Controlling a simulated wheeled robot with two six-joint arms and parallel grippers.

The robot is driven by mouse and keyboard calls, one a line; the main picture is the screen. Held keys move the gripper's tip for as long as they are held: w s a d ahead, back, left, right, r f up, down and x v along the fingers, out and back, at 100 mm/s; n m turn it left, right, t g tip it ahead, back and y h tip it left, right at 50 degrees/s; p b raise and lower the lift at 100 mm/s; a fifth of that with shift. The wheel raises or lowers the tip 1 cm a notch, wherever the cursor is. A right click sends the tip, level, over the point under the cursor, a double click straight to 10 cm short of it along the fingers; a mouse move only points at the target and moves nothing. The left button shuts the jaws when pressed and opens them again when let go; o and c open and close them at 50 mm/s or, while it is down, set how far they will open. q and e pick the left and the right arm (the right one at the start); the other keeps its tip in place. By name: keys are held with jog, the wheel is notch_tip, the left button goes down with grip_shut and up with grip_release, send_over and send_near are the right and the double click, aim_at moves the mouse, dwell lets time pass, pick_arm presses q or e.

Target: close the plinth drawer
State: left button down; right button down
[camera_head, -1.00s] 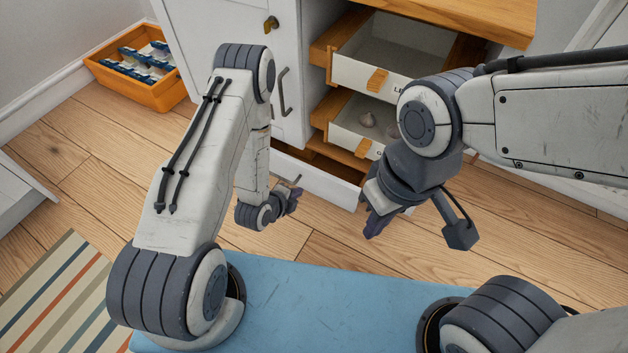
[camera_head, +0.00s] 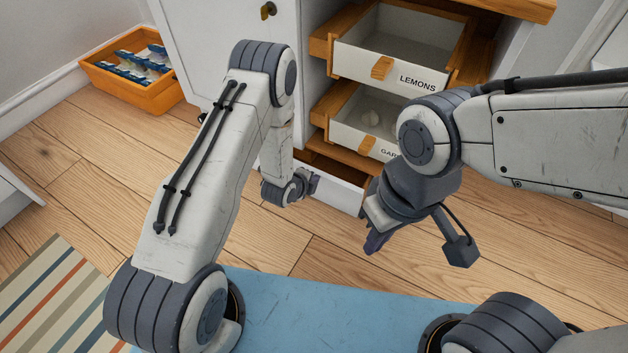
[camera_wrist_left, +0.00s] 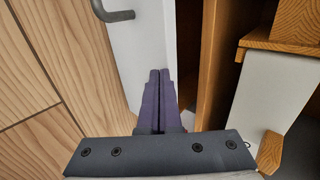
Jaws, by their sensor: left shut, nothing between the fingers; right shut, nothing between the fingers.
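The plinth drawer (camera_head: 338,191) is the lowest drawer of the white cabinet. Its white front stands out from the cabinet, with the wooden inside showing behind it; my grippers hide parts of it. My left gripper (camera_head: 310,183) is shut and empty, low at the left end of this drawer front. In the left wrist view its shut fingers (camera_wrist_left: 158,88) lie over a white panel, left of a wooden edge. I cannot tell whether they touch. My right gripper (camera_head: 374,243) is shut and empty, in front of the drawer's right part, pointing down.
Above, the lemons drawer (camera_head: 362,66) and the garlic drawer (camera_head: 350,133) stand open. An orange crate (camera_head: 133,85) with packets stands at the left wall. The floor (camera_head: 120,190) between is clear.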

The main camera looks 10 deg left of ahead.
pick_arm(q)
jog(key=w+d, duration=0.2)
jog(key=w, duration=0.4)
jog(key=shift+w+d, duration=0.15)
jog(key=shift+w, duration=0.05)
jog(key=shift+s, duration=0.1)
